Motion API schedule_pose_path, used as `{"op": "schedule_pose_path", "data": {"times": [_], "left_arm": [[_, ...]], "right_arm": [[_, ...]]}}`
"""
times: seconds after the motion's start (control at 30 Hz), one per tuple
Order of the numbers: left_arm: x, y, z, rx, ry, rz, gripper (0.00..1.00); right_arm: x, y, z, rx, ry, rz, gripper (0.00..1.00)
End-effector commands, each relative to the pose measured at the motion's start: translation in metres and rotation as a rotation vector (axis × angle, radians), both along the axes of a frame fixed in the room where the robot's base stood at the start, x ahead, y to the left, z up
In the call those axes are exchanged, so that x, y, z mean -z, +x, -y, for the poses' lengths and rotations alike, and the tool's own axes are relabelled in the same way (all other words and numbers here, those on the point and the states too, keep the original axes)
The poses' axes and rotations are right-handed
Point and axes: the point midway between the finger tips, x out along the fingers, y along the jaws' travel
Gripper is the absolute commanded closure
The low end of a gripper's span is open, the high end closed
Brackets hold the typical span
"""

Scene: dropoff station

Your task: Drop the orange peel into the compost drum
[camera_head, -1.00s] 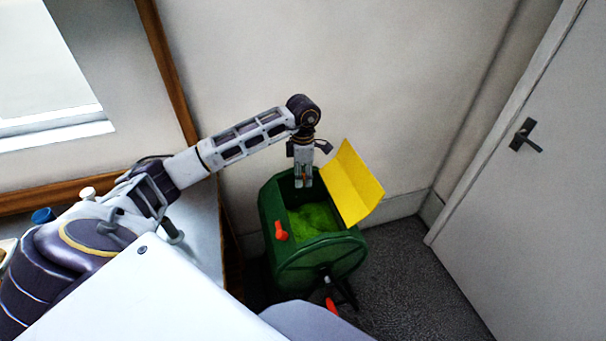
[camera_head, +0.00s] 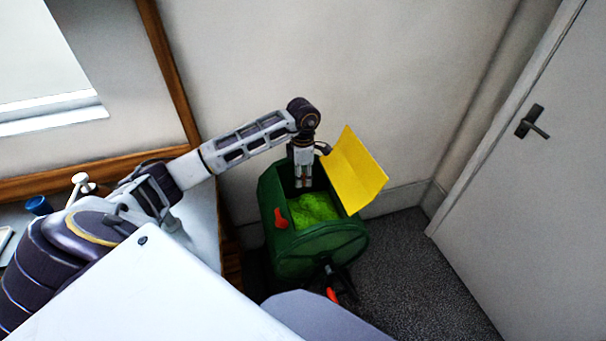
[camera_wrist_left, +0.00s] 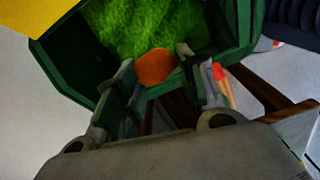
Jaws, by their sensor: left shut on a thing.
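The compost drum (camera_head: 318,254) is green, with its yellow lid (camera_head: 357,172) swung open to the right and bright green matter (camera_head: 313,208) inside. It fills the upper part of the left wrist view (camera_wrist_left: 245,25). My left gripper (camera_head: 302,184) points down at the drum's opening, toward its back left side. In the left wrist view, the orange peel (camera_wrist_left: 156,67) is a round orange piece between the fingertips of my left gripper (camera_wrist_left: 157,70), which is shut on it. The green matter lies beyond the peel. My right gripper is not in view.

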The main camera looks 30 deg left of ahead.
Motion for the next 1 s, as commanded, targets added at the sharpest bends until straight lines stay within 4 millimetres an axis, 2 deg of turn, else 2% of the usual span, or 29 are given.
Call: {"op": "schedule_pose_path", "data": {"times": [0.2,0.23,0.4,0.77,1.0], "left_arm": [[0.000,0.000,0.000,0.000,0.000,0.000,0.72],[0.000,0.000,0.000,0.000,0.000,0.000,0.58],[0.000,0.000,0.000,0.000,0.000,0.000,0.36],[-0.001,0.000,0.000,0.000,0.000,0.000,0.36],[-0.013,0.001,0.000,-0.001,-0.001,0.002,0.36]], "right_arm": [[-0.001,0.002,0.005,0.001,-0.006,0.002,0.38],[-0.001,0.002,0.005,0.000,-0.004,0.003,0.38],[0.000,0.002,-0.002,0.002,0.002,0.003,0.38],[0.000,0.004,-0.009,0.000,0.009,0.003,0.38],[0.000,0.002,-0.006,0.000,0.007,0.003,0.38]]}}
